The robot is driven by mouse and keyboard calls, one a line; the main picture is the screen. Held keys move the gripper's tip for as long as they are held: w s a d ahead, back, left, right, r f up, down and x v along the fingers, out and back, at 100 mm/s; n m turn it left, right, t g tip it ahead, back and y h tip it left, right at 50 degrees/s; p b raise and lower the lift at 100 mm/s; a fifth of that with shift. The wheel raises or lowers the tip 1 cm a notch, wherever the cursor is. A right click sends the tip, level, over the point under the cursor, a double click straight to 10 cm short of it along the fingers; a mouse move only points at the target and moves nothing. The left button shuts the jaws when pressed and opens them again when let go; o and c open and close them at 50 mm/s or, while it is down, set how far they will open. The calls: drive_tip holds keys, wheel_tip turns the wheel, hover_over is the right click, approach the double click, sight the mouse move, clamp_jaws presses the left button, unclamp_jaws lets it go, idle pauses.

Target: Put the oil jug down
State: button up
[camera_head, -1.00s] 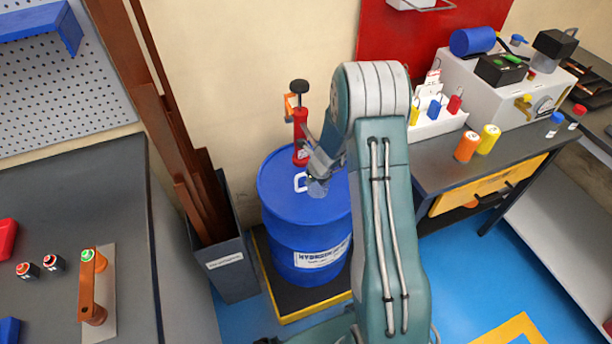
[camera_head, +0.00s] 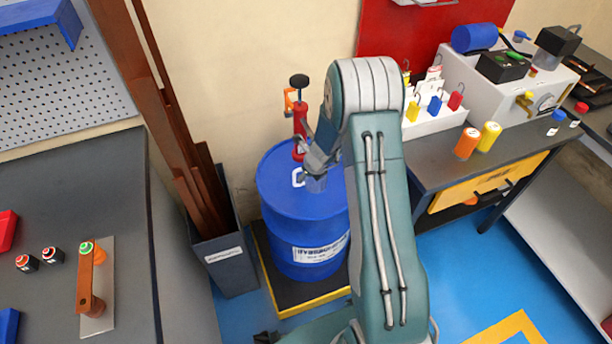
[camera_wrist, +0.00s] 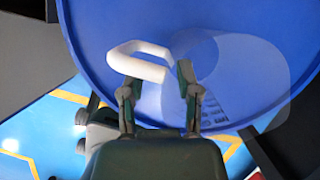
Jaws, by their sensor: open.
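The oil jug is a translucent, pale container with a white loop handle. In the head view the jug (camera_head: 316,184) is on top of the blue drum (camera_head: 300,222), near the red hand pump. In the wrist view the jug (camera_wrist: 240,80) appears upright over the drum lid (camera_wrist: 90,25), with its handle at the left. My gripper (camera_wrist: 157,78) is open, its two fingers apart close to the handle. I cannot tell whether a finger touches the handle. In the head view my gripper (camera_head: 312,168) is small and partly hidden by my wrist.
A red pump (camera_head: 300,118) stands up from the drum. A grey bin (camera_head: 230,262) with long brown bars is left of the drum. A dark workbench (camera_head: 80,190) is at left. A bench with a white machine (camera_head: 505,90) and orange and yellow cylinders is at right.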

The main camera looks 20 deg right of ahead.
drive_tip(key=shift+d+r, duration=0.2)
drive_tip(key=shift+d, duration=0.1)
drive_tip(key=s+a+r+n, duration=0.2)
drive_tip(key=s+r+n, duration=0.3)
drive_tip(key=r, duration=0.5)
drive_tip(key=s+a+r+n, duration=0.3)
drive_tip(key=s+r+n, duration=0.25)
drive_tip(key=r, duration=0.35)
drive_tip(key=s+a+r+n, duration=0.2)
drive_tip(key=s+r+n, duration=0.3)
drive_tip(key=r, duration=0.5)
drive_tip(key=s+a+r+n, duration=0.1)
drive_tip(key=s+r+n, duration=0.2)
drive_tip(key=s+n, duration=0.4)
drive_tip(key=s+r+n+t+h, duration=0.1)
drive_tip(key=s+r+n, duration=0.2)
drive_tip(key=s+n, duration=0.5)
drive_tip(key=shift+s+a+n+t+h, duration=0.2)
drive_tip(key=shift+a+n+t+h, duration=0.15)
drive_tip(key=shift+n, duration=0.5)
